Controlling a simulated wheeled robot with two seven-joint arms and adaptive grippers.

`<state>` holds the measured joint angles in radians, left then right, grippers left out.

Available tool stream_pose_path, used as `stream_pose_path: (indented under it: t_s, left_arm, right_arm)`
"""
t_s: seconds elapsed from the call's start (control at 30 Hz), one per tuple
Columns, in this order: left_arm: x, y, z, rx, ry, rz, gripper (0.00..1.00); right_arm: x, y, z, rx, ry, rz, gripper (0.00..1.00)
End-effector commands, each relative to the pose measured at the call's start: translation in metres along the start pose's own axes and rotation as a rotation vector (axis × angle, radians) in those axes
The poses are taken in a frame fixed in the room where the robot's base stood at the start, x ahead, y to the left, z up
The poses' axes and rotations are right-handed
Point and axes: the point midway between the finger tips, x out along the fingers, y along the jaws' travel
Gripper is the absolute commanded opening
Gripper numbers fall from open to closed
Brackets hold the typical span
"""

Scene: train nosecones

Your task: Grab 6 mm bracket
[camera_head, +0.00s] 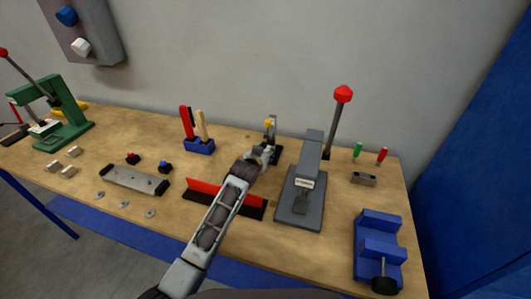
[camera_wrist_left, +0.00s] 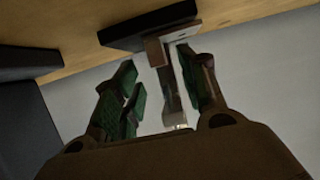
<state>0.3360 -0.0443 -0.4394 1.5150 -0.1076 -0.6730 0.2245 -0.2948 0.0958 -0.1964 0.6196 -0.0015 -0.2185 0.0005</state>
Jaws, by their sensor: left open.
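A small black-based stand (camera_head: 277,154) with an upright metal piece and a yellow top is at the back middle of the bench. I cannot read any size mark, so I cannot tell if this is the 6 mm bracket. My left gripper (camera_head: 268,150) reaches it from the front and hides part of it. In the left wrist view, the open fingers (camera_wrist_left: 160,85) with green pads stand on either side of the upright metal piece (camera_wrist_left: 168,85). A black base (camera_wrist_left: 148,25) is beyond it. I cannot tell if a finger touches it. My right gripper is not in view.
A grey press (camera_head: 303,190) with a red-knobbed lever stands just right of my gripper. A red and black brush-like bar (camera_head: 250,203) lies under my forearm. A blue holder with handled tools (camera_head: 199,146) is left; a blue vise (camera_head: 379,245) is front right.

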Motion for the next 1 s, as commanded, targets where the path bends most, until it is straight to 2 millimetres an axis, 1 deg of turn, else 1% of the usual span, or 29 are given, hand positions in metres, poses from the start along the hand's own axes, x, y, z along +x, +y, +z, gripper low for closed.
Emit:
stream_pose_path:
  t_s: [0.2, 0.4, 0.97, 1.0]
  left_arm:
    - [0.016, 0.0, 0.002, 0.001, -0.001, 0.0, 0.42]
    - [0.026, -0.001, 0.001, 0.002, 0.0, 0.0, 0.42]
    - [0.028, -0.001, 0.002, 0.001, 0.0, 0.0, 0.42]
    - [0.028, -0.001, 0.002, 0.001, 0.0, 0.0, 0.39]
  right_arm:
    - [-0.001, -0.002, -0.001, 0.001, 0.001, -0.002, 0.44]
    - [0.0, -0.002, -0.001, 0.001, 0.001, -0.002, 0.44]
    - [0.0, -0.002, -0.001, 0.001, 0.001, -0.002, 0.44]
    - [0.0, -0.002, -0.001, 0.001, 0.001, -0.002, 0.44]
